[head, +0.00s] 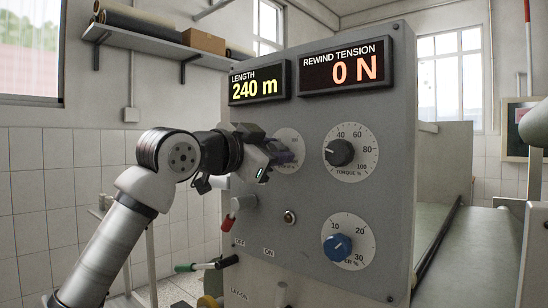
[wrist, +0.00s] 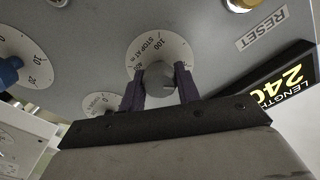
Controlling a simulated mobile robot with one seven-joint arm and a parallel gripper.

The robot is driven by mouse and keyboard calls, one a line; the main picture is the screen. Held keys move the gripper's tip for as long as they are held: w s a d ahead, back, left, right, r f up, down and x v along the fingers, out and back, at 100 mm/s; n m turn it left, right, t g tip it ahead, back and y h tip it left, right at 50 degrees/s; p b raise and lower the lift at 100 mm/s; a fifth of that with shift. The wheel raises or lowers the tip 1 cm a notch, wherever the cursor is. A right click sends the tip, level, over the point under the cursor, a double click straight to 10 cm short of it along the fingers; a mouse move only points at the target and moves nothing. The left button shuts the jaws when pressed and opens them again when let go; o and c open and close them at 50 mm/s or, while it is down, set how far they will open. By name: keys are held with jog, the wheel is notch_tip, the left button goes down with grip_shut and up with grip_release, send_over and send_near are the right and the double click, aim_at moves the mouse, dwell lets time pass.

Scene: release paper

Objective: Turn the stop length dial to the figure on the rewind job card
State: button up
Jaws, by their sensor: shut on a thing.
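The stop length dial (head: 294,138) is a white disc on the grey machine panel, mostly hidden by my gripper in the head view. I cannot read the knob's pointer setting. The length display (head: 259,84) reads 240 m. I cannot make out the rewind job card for certain.
The tension display (head: 344,66) reads 0 N. The torque dial (head: 350,152) and a blue-knobbed dial (head: 346,245) are to the right. A red-tipped lever (head: 232,216) and a brass-coloured button (head: 290,217) lie below my gripper. A framed board (head: 521,128) hangs at far right.

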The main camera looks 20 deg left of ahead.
jog(key=shift+n, duration=0.3)
jog(key=o, duration=1)
jog(key=shift+c, duration=0.2)
jog(key=b+v, duration=0.2)
jog(key=v, duration=1.1)
jog(key=shift+s, duration=0.4)
jog(key=shift+a, duration=0.1)
